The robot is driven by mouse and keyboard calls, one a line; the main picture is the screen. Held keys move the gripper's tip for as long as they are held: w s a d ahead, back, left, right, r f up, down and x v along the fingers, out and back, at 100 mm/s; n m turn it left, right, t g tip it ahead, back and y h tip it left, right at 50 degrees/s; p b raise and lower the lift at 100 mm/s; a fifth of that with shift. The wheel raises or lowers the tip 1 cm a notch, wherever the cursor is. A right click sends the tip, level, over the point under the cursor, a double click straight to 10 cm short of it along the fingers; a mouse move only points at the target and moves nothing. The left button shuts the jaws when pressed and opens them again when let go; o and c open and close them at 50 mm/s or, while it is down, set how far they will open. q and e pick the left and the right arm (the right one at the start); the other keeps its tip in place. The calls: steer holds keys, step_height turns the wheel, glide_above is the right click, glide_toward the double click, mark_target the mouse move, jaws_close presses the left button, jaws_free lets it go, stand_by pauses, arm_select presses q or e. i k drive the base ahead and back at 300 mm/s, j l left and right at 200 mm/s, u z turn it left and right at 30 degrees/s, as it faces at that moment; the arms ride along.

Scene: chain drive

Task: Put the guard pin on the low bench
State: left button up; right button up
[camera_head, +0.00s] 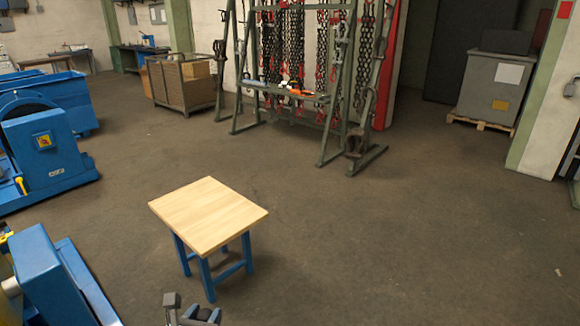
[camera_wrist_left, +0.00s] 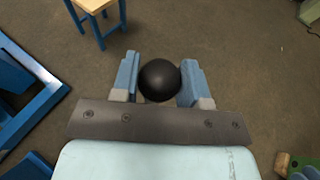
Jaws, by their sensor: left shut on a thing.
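The low bench (camera_head: 208,213) has a pale wooden top and blue legs and stands on the floor, with its top bare. Its corner and legs also show at the upper left of the left wrist view (camera_wrist_left: 95,6). My left gripper (camera_wrist_left: 160,78) is shut on a black, round-headed thing, which I take for the guard pin (camera_wrist_left: 160,80). Only its ball-like head shows; the rest is hidden. In the head view the gripper (camera_head: 192,311) is at the bottom edge, on the near side of the bench and apart from it. My right gripper is not in view.
Blue machines (camera_head: 45,150) stand at the left, and another blue machine part (camera_head: 50,280) is near the bench at lower left. A green rack with hanging chains (camera_head: 340,75) and a wooden crate (camera_head: 183,85) stand behind. The floor right of the bench is clear.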

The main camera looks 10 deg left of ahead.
mark_target(216, 209)
steer(key=i+j+u, duration=0.1)
steer(key=i+u, duration=0.35)
steer(key=i+l+u, duration=0.1)
steer(key=i+u, duration=0.35)
steer(key=i, duration=0.2)
steer(key=i+u, duration=0.3)
steer(key=i, duration=0.35)
steer(key=i+l+u, duration=0.25)
steer(key=i, duration=0.45)
steer(key=i+j+z, duration=0.1)
steer(key=i+z, duration=0.25)
steer(key=i+j+z, duration=0.2)
steer(key=z, duration=1.2)
